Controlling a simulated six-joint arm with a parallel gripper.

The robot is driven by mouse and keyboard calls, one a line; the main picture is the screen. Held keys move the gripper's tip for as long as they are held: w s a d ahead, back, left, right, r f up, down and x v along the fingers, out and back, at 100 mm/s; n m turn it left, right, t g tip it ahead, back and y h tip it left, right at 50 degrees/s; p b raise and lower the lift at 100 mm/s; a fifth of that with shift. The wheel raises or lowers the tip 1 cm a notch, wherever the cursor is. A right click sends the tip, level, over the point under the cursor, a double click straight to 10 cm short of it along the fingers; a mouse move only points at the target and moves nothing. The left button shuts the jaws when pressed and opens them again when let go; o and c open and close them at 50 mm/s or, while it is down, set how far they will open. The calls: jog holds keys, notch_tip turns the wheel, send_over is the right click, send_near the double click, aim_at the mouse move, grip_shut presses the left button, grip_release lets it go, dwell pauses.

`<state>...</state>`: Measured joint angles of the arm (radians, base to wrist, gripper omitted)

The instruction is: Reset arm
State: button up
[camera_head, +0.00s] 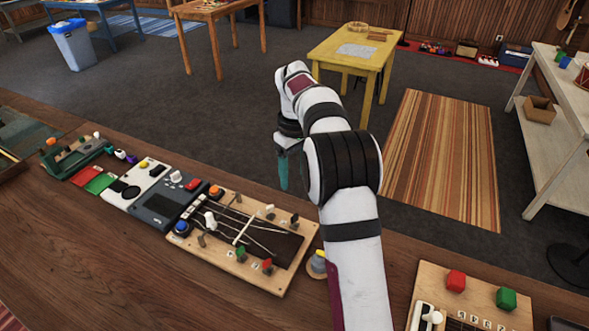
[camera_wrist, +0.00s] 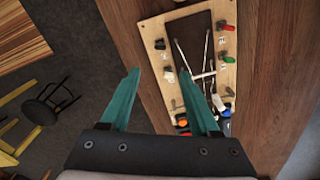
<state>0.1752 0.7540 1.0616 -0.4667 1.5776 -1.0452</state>
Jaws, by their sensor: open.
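My white and black arm rises in the middle of the head view and bends over the far edge of the wooden bench. My gripper (camera_head: 283,171) shows there only as a teal finger pointing down, partly behind the arm. In the wrist view my gripper (camera_wrist: 162,90) has two teal fingers spread apart, with nothing between them. Below it lie the bench edge and a wooden board with cords and coloured pegs (camera_wrist: 150,38). The same board (camera_head: 283,288) lies on the bench left of my arm in the head view.
Left of the board stand a grey device (camera_head: 160,207), a white panel (camera_head: 118,187) and a green tray (camera_head: 65,170). A second pegged board (camera_head: 425,275) lies right of my arm. A yellow table (camera_head: 335,47) and a striped rug (camera_head: 440,150) are beyond the bench.

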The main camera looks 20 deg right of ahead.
jog(key=shift+r, duration=0.65)
jog(key=s+a+r+m, duration=0.2)
jog(key=s+a+r, duration=0.1)
jog(key=s, duration=0.4)
jog(key=s+a+r+m, duration=0.2)
jog(key=s+a+r, duration=0.2)
jog(key=s, duration=0.4)
jog(key=s+a+f+m+y, duration=0.1)
jog(key=s+a+f+m, duration=0.1)
jog(key=s, duration=0.9)
jog(key=s+a+f+m, duration=0.3)
jog(key=s+f+m, duration=0.1)
jog(key=s, duration=0.7)
jog(key=shift+a+y, duration=0.15)
jog(key=shift+y, duration=0.25)
